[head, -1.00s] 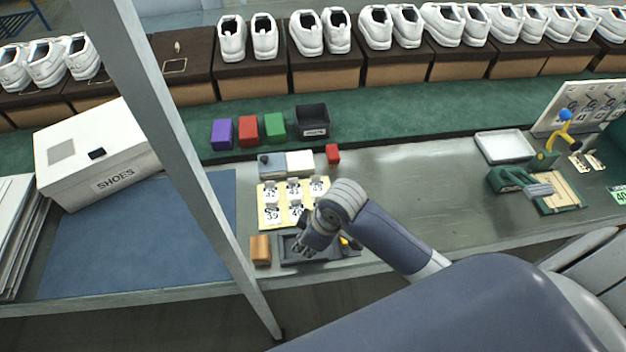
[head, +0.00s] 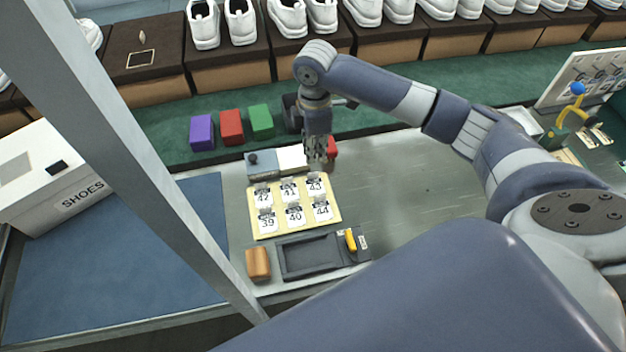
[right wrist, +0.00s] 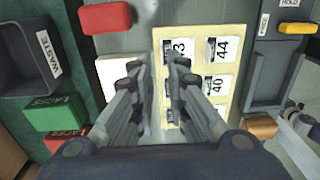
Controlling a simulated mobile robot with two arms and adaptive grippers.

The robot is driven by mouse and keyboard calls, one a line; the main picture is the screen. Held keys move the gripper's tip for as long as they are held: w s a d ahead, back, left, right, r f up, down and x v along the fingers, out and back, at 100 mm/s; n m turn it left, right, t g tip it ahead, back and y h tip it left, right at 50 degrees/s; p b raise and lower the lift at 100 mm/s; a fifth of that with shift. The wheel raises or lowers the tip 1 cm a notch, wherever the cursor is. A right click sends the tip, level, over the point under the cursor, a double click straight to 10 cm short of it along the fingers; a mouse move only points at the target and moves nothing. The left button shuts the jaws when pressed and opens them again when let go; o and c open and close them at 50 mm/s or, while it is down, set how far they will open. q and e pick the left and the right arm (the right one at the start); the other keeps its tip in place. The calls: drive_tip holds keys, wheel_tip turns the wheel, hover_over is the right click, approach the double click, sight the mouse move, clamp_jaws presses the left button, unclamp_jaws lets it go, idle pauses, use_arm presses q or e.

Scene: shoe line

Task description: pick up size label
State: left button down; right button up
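The size labels are white cards with black numbers, 39 to 44, in two rows on a cream board (head: 250,222). Label 43 (head: 315,186) is at the far right of the back row, and label 44 (head: 321,210) is in front of it. My right gripper (head: 318,168) points down just behind label 43, above the board's back edge. In the right wrist view its fingers (right wrist: 156,62) are apart with nothing between them. That view also shows label 44 (right wrist: 222,50) and label 40 (right wrist: 215,86); label 43 is partly hidden by a finger. My left gripper is out of view.
A dark tray (head: 281,262) and an orange block (head: 258,263) lie in front of the board. A red block (head: 332,149) and a dark waste bin (right wrist: 15,88) are close to my right gripper. A grey post (head: 130,150) crosses the left side.

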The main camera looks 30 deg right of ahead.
sight(313, 178)
wheel_tip(313, 178, down, 3)
drive_tip(key=shift+r, duration=0.1)
drive_tip(key=f, duration=0.3)
drive_tip(key=f+p, duration=0.1)
drive_tip(key=shift+s+a+f, duration=0.1)
drive_tip(key=shift+a+f, duration=0.1)
drive_tip(key=shift+a, duration=0.1)
drive_tip(key=shift+f, duration=0.45)
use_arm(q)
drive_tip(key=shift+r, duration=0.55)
use_arm(e)
clamp_jaws()
drive_tip(key=shift+r, duration=0.15)
